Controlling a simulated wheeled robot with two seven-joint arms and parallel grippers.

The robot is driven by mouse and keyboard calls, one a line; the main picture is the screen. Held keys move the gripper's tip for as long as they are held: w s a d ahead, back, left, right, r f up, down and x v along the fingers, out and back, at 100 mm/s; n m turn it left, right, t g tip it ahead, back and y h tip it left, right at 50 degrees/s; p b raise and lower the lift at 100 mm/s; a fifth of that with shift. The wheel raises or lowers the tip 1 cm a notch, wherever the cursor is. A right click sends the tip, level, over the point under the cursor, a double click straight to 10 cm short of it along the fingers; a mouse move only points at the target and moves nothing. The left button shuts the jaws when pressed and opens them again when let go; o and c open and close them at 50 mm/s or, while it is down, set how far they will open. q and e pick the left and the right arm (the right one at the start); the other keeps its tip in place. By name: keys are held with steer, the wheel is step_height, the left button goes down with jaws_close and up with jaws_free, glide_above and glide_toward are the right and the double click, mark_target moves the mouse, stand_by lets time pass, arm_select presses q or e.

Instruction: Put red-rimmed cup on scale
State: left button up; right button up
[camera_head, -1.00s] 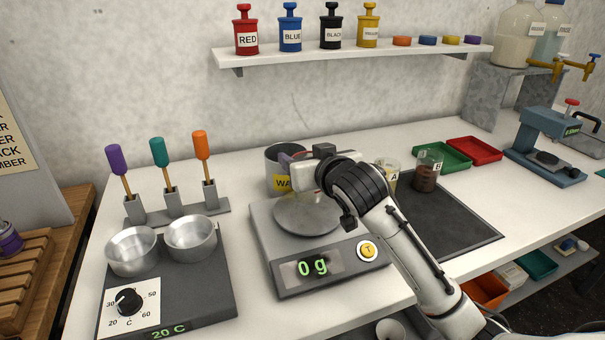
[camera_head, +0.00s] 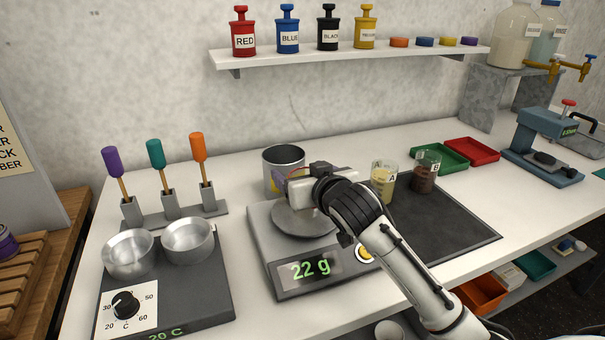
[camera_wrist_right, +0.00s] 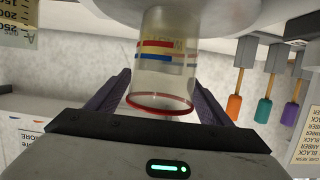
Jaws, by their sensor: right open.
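The red-rimmed cup (camera_wrist_right: 160,70) is clear, with red and blue bands, and shows in the right wrist view between my purple fingers. My right gripper (camera_wrist_right: 158,100) is open around it, one finger on each side. The scale (camera_head: 262,240) reads 22 g. The wrist view shows the cup's far end at a pale round surface. My left gripper is not in view.
A grey waste pot (camera_head: 283,158) stands right behind the scale. Beakers A (camera_head: 384,180) and B (camera_head: 425,172) stand on a dark mat to the right. A hot plate (camera_head: 195,285) with two metal bowls is at the left. A shelf (camera_head: 350,52) with bottles is above.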

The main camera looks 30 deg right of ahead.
steer(key=v, duration=1.2)
steer(key=shift+a, duration=0.1)
stand_by(0.9)
